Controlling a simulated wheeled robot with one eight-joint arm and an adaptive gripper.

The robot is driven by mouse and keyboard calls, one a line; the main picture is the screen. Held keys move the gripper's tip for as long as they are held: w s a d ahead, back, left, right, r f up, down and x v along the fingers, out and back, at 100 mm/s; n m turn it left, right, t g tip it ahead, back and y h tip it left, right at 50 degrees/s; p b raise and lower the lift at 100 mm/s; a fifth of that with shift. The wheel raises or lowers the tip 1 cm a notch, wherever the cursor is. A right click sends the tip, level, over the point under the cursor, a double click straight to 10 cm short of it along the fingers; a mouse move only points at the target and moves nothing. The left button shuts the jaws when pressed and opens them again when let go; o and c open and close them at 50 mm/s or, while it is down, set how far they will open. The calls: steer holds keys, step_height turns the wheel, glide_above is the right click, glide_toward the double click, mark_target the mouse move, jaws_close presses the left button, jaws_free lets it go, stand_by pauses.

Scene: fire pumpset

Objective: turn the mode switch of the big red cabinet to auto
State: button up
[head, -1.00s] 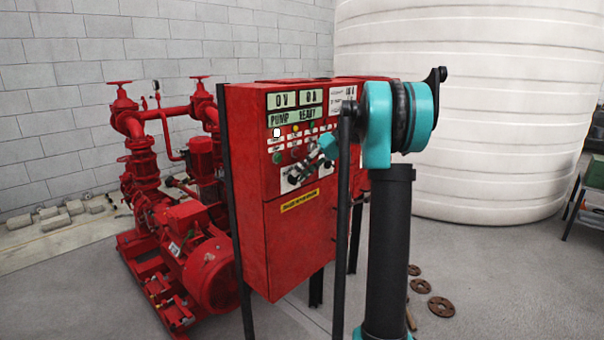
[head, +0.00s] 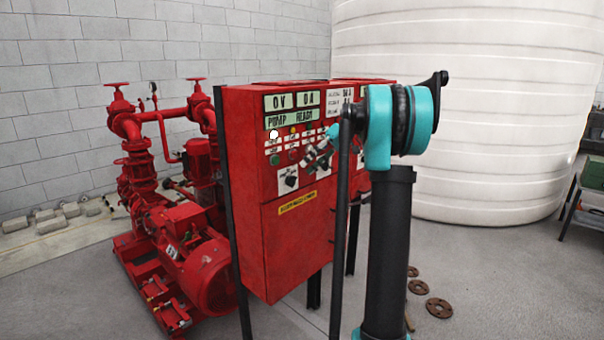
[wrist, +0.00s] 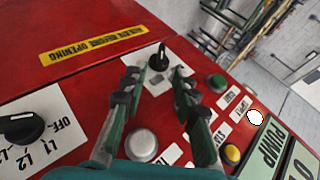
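The big red cabinet (head: 290,245) stands in the middle of the head view, its front carrying displays, lamps and switches. A black knob on a white plate, seemingly the mode switch (head: 289,179), is on its lower left panel. In the wrist view this knob (wrist: 158,59) lies just beyond and between my fingertips; its plate's lettering is too small to read, so I cannot tell its setting. My gripper (wrist: 155,80) is open and empty, its fingers apart on either side of the knob's line, not visibly touching it. In the head view my gripper (head: 312,163) is up and right of the knob.
A second black selector (wrist: 22,127) marked OFF, L1, L2 is at the wrist view's left. A silver round part (wrist: 141,146), a green button (wrist: 217,83) and a yellow lamp (wrist: 232,154) are near the fingers. Red pumps (head: 190,255) stand left of the cabinet.

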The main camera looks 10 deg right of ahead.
steer(key=v, duration=0.6)
steer(key=shift+d+r, duration=0.25)
steer(key=shift+d, duration=0.05)
steer(key=s+a+f+m+t+h, duration=0.1)
steer(key=s+a+f+m+h, duration=0.2)
steer(key=s+f, duration=0.5)
steer(key=s+a+f+t+h, duration=0.1)
steer(key=s+a+f+h, duration=0.1)
steer(key=s+a+f, duration=0.55)
steer(key=s+d+f+m+t+h, duration=0.1)
steer(key=s+d+f+h, duration=0.1)
steer(key=s+f, duration=0.7)
steer(key=s+d+f+m+t+h, duration=0.1)
steer(key=s+f+t+h, duration=0.1)
steer(key=s+f, duration=0.7)
steer(key=shift+d+f+h, duration=0.25)
steer(key=shift+d+h, duration=0.1)
steer(key=shift+h, duration=0.15)
